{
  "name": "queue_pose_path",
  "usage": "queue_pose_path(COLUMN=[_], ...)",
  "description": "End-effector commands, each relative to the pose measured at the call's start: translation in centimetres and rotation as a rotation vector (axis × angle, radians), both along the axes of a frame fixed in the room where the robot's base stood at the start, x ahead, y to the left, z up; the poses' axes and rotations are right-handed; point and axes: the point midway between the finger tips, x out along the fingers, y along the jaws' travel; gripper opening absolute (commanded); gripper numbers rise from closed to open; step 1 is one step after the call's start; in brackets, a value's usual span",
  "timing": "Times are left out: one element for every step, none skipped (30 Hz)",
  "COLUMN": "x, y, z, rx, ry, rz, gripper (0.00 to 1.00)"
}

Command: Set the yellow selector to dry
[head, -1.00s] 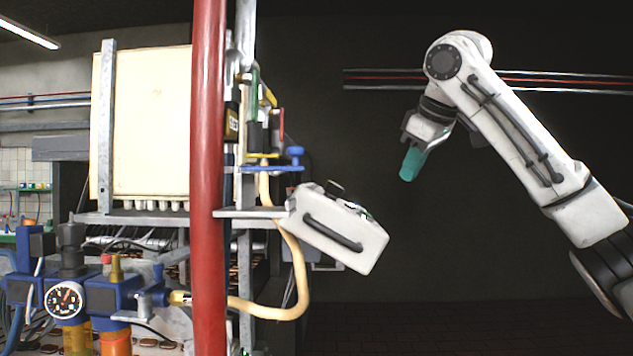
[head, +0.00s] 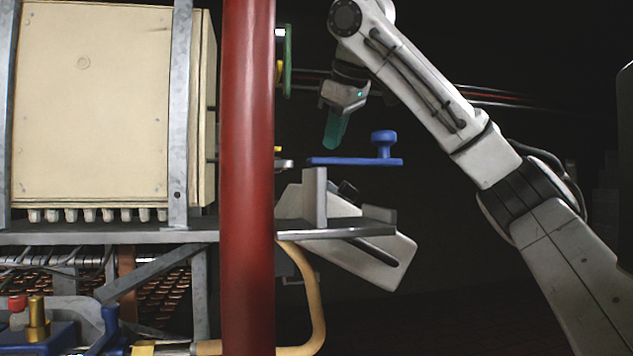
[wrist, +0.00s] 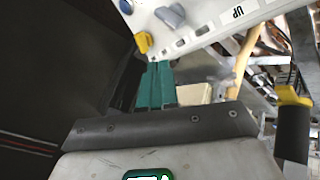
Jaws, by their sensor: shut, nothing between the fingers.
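A yellow knob (wrist: 143,42), which looks like the selector, sits on a white panel (wrist: 205,22) at the top of the wrist view. Its setting cannot be read. The panel seems to be the face of the tilted white box (head: 395,247) in the head view, where the knob does not show. My gripper (head: 332,145) has teal fingers, is shut and empty, and points down above that box. In the wrist view my gripper's tips (wrist: 160,66) appear just below the yellow knob in the picture; contact is not visible.
A blue lever (head: 355,161) lies between my gripper and the box in the head picture. A red post (head: 248,180) and a metal shelf (head: 340,232) stand at left. Grey knobs (wrist: 170,16) share the panel. A yellow-topped black handle (wrist: 293,120) is at right.

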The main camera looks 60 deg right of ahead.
Motion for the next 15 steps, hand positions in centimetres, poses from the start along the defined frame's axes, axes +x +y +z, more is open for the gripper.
queue_pose_path(x=[0.0,0.0,0.0,0.0,0.1,0.2,0.3,0.4,0.6,0.8,1.0,1.3,1.6,1.8,2.2], y=[0.0,0.0,0.0,0.0,0.0,-0.1,-0.2,-0.3,-0.5,-0.7,-0.8,-1.1,-1.3,-1.5,-1.8], z=[0.0,0.0,0.0,-0.1,-0.1,-0.2,-0.4,-0.6,-0.9,-1.2,-1.6,-2.1,-2.5,-2.9,-3.5], rx=[0.0,0.0,0.0,0.001,0.001,0.002,0.001,0.002,0.004,0.004,0.004,0.004,0.005,0.006,0.006], ry=[0.0,0.0,0.0,0.0,0.0,0.0,0.001,0.001,0.0,0.0,0.001,0.001,0.001,0.001,0.001], rz=[0.0,0.0,0.0,0.0,0.0,0.001,0.002,0.002,0.002,0.002,0.003,0.003,0.004,0.003,0.004], gripper=[0.0,0.0,0.0,0.0,0.0,0.0,0.0,0.0,0.0,0.0,0.0,0.0,0.0,0.0,0.0])
